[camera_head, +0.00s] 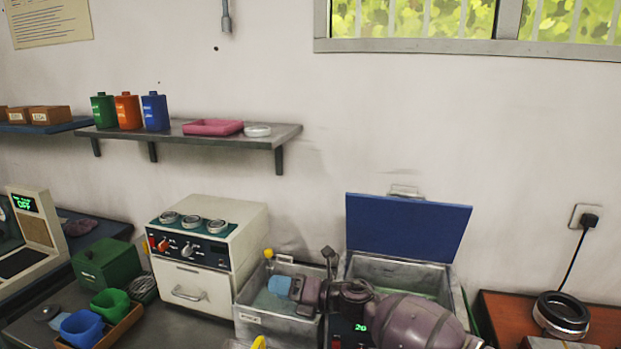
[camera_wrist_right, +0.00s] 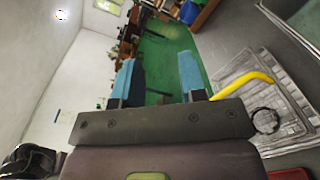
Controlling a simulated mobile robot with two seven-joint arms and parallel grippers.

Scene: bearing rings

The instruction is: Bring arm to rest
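My right gripper (camera_head: 281,285) reaches in from the lower right in the head view, its blue fingertips over the grey metal bin (camera_head: 277,325). In the right wrist view its two blue fingers (camera_wrist_right: 158,75) stand apart with nothing held between them. My left gripper is not in view. A thick black ring (camera_head: 562,313) lies on the brown table at the far right. In the right wrist view a thin dark ring (camera_wrist_right: 266,120) lies on a grey ribbed surface (camera_wrist_right: 285,125), beside a yellow bar (camera_wrist_right: 245,85).
A cream machine (camera_head: 208,248) stands left of the bin. A second metal bin with a raised blue lid (camera_head: 408,225) stands behind my right arm. Green box (camera_head: 105,264) and blue cup (camera_head: 82,328) are at lower left. A wall shelf (camera_head: 240,138) carries bottles and a pink tray.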

